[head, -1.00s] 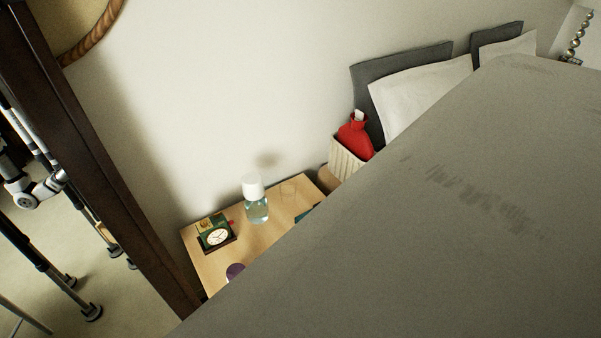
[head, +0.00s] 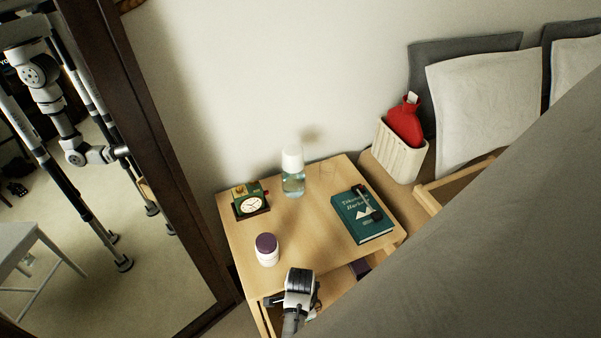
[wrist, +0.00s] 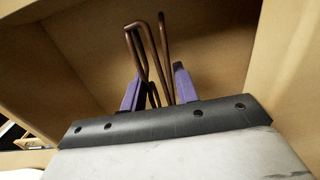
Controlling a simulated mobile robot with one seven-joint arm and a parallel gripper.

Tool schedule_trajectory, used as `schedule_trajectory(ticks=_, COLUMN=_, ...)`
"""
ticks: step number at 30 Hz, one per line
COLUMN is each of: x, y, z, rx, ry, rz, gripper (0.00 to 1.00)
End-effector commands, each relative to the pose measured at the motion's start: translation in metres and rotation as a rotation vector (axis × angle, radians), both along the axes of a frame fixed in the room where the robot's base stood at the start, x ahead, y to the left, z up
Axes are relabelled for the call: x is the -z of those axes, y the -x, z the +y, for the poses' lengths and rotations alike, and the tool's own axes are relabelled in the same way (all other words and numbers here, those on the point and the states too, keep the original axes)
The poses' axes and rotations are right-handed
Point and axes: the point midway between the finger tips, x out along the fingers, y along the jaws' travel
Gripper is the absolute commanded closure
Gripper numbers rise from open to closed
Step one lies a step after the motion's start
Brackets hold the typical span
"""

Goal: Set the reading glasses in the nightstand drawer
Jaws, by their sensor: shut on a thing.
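In the wrist view, my gripper (wrist: 155,82) has its purple fingers shut on thin brown wire-like loops, which look like the folded reading glasses (wrist: 152,50). The glasses stick out past the fingertips into a wooden compartment with walls on both sides. I cannot tell whether this is the drawer or an open space of the nightstand, nor whether the glasses touch anything. In the head view, my gripper (head: 300,287) is at the front edge of the wooden nightstand (head: 312,215). The glasses and the drawer's inside are hidden there.
On the nightstand top are an alarm clock (head: 250,203), a water bottle (head: 293,175), a purple-lidded jar (head: 267,250) and a teal book (head: 355,222) with a small dark item on it. The grey bed (head: 500,240) blocks the right; a dark-framed mirror (head: 150,150) stands left.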

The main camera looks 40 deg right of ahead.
Motion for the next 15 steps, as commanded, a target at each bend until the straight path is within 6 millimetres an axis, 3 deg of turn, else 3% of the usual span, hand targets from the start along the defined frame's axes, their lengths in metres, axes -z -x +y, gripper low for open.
schedule_trajectory(ticks=5, x=0.021, y=0.0, z=0.0, rx=0.001, ry=0.0, rz=0.001, gripper=0.92)
schedule_trajectory(ticks=15, x=0.024, y=0.0, z=0.0, rx=0.0, ry=0.0, rz=0.0, gripper=0.92)
